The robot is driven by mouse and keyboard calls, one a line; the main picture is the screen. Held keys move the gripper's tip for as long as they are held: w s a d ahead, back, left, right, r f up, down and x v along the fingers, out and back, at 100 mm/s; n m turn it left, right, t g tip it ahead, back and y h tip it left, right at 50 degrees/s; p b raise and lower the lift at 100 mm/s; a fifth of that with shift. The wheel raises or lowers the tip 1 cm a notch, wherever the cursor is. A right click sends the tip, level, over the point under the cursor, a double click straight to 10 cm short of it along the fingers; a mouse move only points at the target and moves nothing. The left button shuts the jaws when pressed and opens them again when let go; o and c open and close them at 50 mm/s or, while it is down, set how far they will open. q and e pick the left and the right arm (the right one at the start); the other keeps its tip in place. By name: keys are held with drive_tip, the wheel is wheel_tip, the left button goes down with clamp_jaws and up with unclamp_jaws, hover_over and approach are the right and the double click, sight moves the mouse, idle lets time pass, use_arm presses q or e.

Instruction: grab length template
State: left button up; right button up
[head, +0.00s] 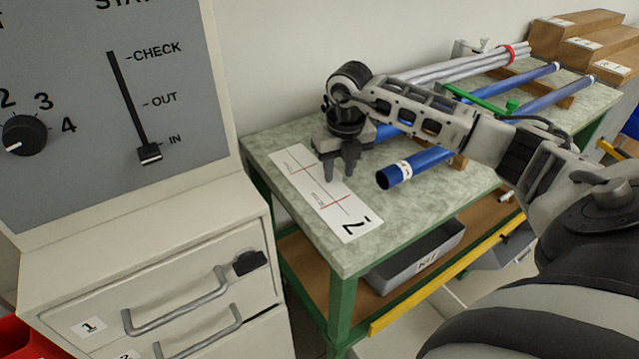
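A white sheet (347,218) with red cross lines and a large black numeral lies flat on the near left of the green-topped table. A thin green piece (492,89) shows behind my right arm, by the blue tubes; my arm hides part of it. I cannot tell for sure which of these is the length template. My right gripper (340,172) points down over the sheet, with its two fingers apart and nothing visible between them. I cannot tell how far its fingertips are above the sheet. My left gripper is out of view.
Blue tubes (420,166) lie on the table (275,148) beside my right gripper, partly behind my arm. Grey rods (450,70) with a red band lie behind. Cardboard boxes (575,30) stand at the back right. A control cabinet (150,230) stands left; a grey bin (415,262) sits underneath.

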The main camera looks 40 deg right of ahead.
clamp_jaws()
drive_tip(key=shift+r, duration=0.1)
